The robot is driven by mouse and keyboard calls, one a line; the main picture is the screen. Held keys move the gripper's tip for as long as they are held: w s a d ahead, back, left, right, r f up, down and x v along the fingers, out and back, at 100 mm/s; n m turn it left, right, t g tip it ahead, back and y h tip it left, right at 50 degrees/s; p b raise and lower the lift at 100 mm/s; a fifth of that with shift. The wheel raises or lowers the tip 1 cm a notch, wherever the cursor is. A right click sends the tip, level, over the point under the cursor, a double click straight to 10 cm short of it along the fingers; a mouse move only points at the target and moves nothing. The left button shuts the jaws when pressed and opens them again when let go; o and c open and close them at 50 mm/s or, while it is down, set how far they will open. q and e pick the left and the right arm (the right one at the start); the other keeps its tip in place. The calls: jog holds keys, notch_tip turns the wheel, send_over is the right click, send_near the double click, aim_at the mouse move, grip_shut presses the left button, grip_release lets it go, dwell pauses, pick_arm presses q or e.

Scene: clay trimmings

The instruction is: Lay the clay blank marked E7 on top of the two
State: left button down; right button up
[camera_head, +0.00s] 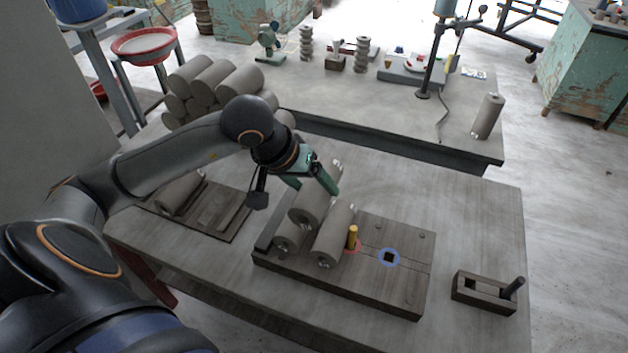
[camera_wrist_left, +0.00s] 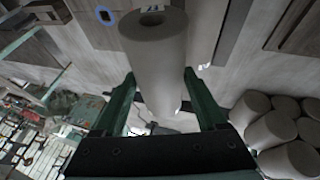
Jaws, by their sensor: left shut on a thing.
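My left gripper (camera_head: 312,184) is shut on a grey clay blank (camera_head: 308,207), a hollow cylinder lying on its side. In the left wrist view the blank (camera_wrist_left: 158,60) sits between the two green fingers, with a small blue mark at its end too small to read. Two more blanks lie side by side on the dark wooden board (camera_head: 385,293), the left one (camera_head: 287,240) and the right one (camera_head: 332,240). The held blank is above the groove between them; I cannot tell whether it touches both. My right gripper is not in view.
A slotted wooden block (camera_head: 482,292) stands at right. Stacked blanks (camera_head: 215,85) lie behind my left arm. Another blank (camera_head: 180,193) lies at left.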

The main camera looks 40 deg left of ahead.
pick_arm(q)
jog(key=shift+f+b, duration=1.65)
jog(key=shift+f, duration=1.15)
jog(key=shift+f+b, duration=0.4)
jog(key=shift+b, duration=0.25)
jog(key=shift+s+f, duration=0.2)
jog(key=shift+f, duration=0.1)
grip_release()
jog(key=shift+s+f, duration=0.1)
jog(key=b+v, duration=0.1)
jog(key=v, duration=1.2)
jog(key=shift+w+r, duration=0.25)
jog(key=shift+r, duration=0.1)
jog(key=shift+d, duration=0.1)
